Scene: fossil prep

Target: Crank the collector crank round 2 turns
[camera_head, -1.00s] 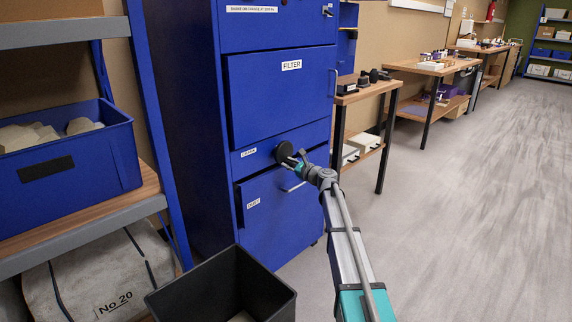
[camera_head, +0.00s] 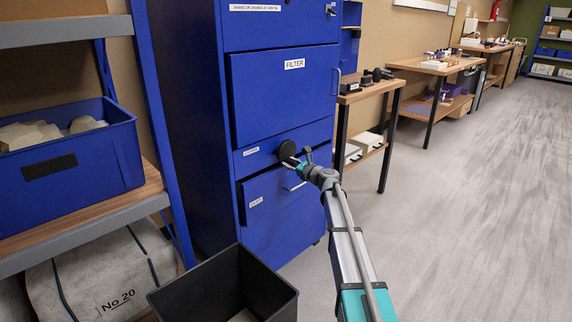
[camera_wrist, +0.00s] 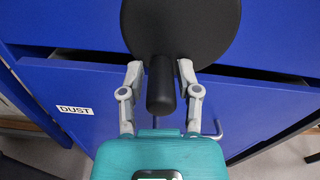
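The collector crank is a black round disc (camera_head: 288,150) on the front of the blue collector cabinet, between the filter panel and the dust drawer. In the wrist view the disc (camera_wrist: 185,25) fills the top middle, and its black handle (camera_wrist: 160,88) sticks out toward me below the disc's centre. My gripper (camera_wrist: 160,70) has one grey finger on each side of the handle. Narrow gaps show between the fingers and the handle, so it looks open around it. In the head view my gripper (camera_head: 299,160) is at the disc's lower right, and the handle is hard to make out.
The dust drawer (camera_head: 280,215) below the crank stands slightly out at its top edge. A black open bin (camera_head: 165,300) stands on the floor in front. A shelf with a blue crate (camera_head: 70,180) is at left. Workbenches (camera_head: 370,92) line the wall; the floor at right is clear.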

